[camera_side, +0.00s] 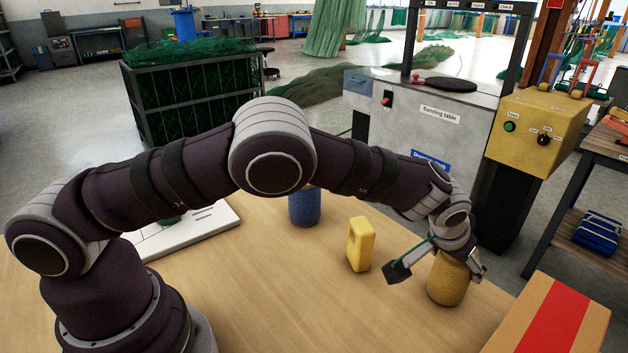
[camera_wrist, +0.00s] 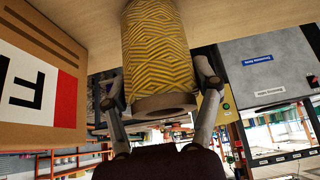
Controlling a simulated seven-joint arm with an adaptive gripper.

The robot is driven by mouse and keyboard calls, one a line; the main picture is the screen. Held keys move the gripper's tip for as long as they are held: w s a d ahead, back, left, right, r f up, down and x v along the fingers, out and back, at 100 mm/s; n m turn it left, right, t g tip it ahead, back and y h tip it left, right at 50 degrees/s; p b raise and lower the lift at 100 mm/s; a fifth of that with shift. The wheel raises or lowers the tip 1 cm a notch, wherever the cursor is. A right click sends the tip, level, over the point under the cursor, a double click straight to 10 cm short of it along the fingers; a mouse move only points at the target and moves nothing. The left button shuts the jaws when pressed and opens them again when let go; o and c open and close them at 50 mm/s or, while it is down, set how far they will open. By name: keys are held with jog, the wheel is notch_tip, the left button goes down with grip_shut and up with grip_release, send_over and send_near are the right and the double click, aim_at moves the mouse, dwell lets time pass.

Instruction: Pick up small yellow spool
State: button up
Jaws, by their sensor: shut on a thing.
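The small yellow spool (camera_side: 448,280), wound with patterned yellow twine, stands upright on the wooden table near its right end in the side view. In the wrist view the spool (camera_wrist: 160,45) fills the upper middle, with a brown end rim facing the camera. My gripper (camera_wrist: 158,80) has one finger on each side of the spool and is shut on it. In the side view my gripper (camera_side: 455,258) is at the top of the spool and partly covers it. I cannot tell any clear gap between the spool and the table.
A yellow block (camera_side: 360,244) stands left of the spool, and a blue spool (camera_side: 304,207) stands farther back. A cardboard box (camera_side: 550,318) with a red stripe is close on the right. A white board (camera_side: 190,232) lies behind my arm. The table's front middle (camera_side: 300,300) is clear.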

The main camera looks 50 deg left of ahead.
jog(key=shift+c, duration=0.8)
jog(key=shift+r, duration=0.1)
